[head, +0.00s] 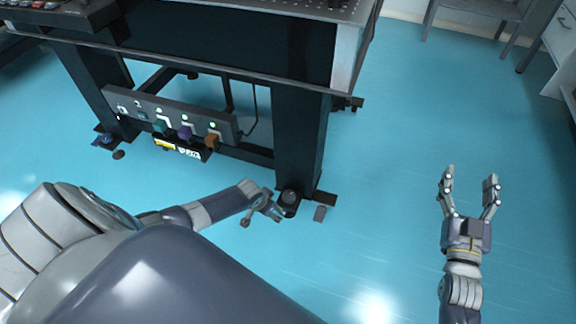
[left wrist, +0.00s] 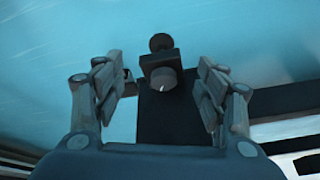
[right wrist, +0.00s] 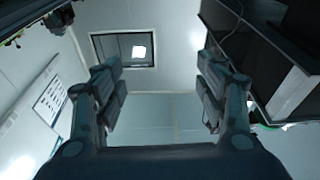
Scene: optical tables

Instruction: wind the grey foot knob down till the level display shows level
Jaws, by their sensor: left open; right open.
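The grey foot knob (head: 289,196) sits at the base of the near right table leg. In the left wrist view the knob (left wrist: 164,79), with a small white mark on its face, lies between the fingertips, with gaps on both sides. My left gripper (head: 268,212) is open beside the knob, and its fingers (left wrist: 163,84) do not touch it in the left wrist view. My right gripper (head: 470,180) is open and empty over the floor at the right. What seems to be the level display (head: 187,152) is under the knob panel; its reading is too small to tell.
The optical table's dark leg (head: 298,140) stands right behind the foot. A panel (head: 170,117) with coloured knobs hangs on the table's side. A bluish foot part (head: 102,139) is at the left leg. The blue floor (head: 385,200) at the right is clear.

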